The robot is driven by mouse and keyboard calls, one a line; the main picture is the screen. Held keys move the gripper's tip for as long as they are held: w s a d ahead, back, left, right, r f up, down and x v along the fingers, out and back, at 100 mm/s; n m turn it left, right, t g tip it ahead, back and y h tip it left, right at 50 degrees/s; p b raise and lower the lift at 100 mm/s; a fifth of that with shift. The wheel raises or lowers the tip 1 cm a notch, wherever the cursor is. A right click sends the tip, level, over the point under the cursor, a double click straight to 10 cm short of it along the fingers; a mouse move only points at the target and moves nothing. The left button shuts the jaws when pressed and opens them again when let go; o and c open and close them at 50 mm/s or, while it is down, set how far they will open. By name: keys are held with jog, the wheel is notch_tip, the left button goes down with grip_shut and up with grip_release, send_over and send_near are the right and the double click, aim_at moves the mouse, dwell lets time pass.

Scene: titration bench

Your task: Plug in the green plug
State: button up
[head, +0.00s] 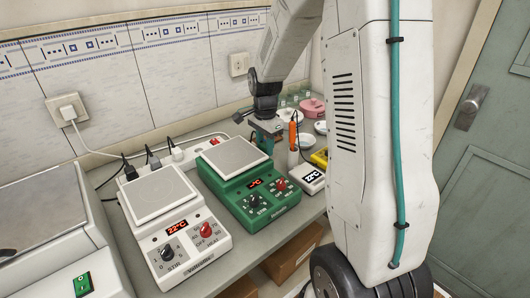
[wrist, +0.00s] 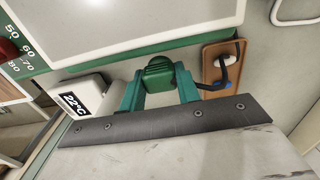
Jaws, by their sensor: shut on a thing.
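The green plug (wrist: 158,72) sits between the two green fingers of my gripper (wrist: 159,88) in the wrist view, and the fingers are shut on it. Its prongs and cord cannot be made out. In the head view my gripper (head: 267,140) is over the bench, just behind and right of the green hotplate (head: 246,190); the plug is too small to tell there. The white power strip (head: 205,145) lies along the wall behind the hotplates. My gripper is right of the strip.
A white hotplate (head: 180,230) stands left of the green one. A small meter (head: 312,179) and an orange-topped probe (head: 293,130) stand right of it. A wall outlet (head: 238,65) is empty; another (head: 68,109) holds a white plug.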

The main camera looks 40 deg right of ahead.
aim_at(265, 144)
notch_tip(265, 144, up, 7)
jog(key=shift+r, duration=0.1)
dwell(0.4)
jog(key=w+a, duration=1.5)
jog(key=a, duration=0.1)
jog(key=shift+f, duration=0.3)
jog(key=shift+f, duration=0.1)
jog(key=shift+d+f, duration=0.1)
jog(key=shift+f, duration=2.7)
jog(key=shift+f, duration=0.55)
